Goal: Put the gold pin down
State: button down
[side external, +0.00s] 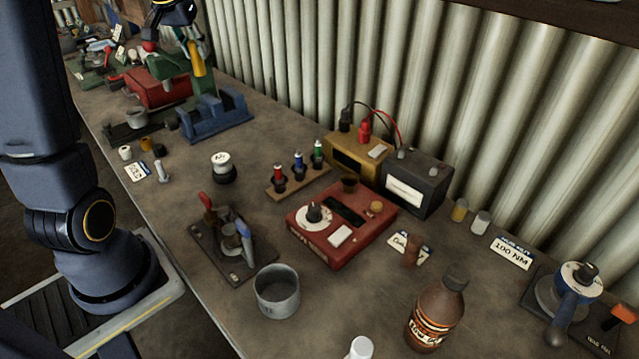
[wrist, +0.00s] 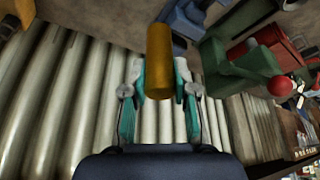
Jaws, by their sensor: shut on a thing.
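The gold pin (wrist: 159,58) is a plain gold cylinder held between the teal-edged fingers of my gripper (wrist: 159,85) in the wrist view. In the side external view, my gripper (side external: 187,30) is at the top of the picture, partly cut off. It is shut on the pin (side external: 197,60), which hangs slightly tilted above the far part of the bench. The pin's lower end appears close to a green upright part (side external: 207,102) by the blue cradle; I cannot tell whether they touch.
The blue cradle (side external: 215,125) and a red box (side external: 158,88) stand near the gripper. A green machine (wrist: 240,65) with a red knob is beside the pin. Small cylinders (side external: 145,144) stand by a label. The corrugated wall (side external: 300,60) is close behind. Bare bench (side external: 262,143) lies nearer the camera.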

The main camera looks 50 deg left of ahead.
jog(key=w+a+f, duration=0.3)
jog(key=w+a, duration=0.3)
jog(key=a, duration=0.3)
jog(key=x, duration=0.9)
jog(key=shift+w+a+n, duration=0.3)
jog(key=shift+a+n, duration=0.05)
jog(key=shift+n, duration=0.05)
jog(key=shift+f, duration=0.45)
jog(key=c, duration=0.9)
grip_release()
